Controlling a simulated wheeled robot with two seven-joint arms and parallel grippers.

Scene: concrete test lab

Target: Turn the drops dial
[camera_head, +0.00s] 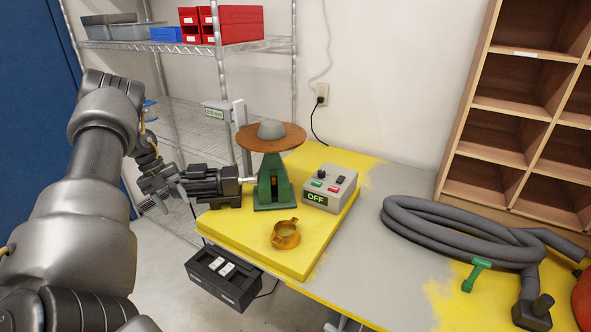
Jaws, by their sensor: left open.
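A grey control box (331,189) stands on the yellow block, right of the flow table. Its front display reads OFF. Its sloped top has a black knob (321,174), a second small dark control (341,179), and red and green buttons. No label shows clearly enough to tell which control is the drops dial. My left gripper (170,187) is open beside the left end of the dark motor (214,186), well left of the control box. Whether it touches the motor is unclear. My right gripper is out of view.
The flow table has a round brown top (290,140) on a green stand (272,185), between my left gripper and the control box. A brass ring (286,235) sits in front. A grey hose (440,225) lies right. Bare table (375,245) is clear between.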

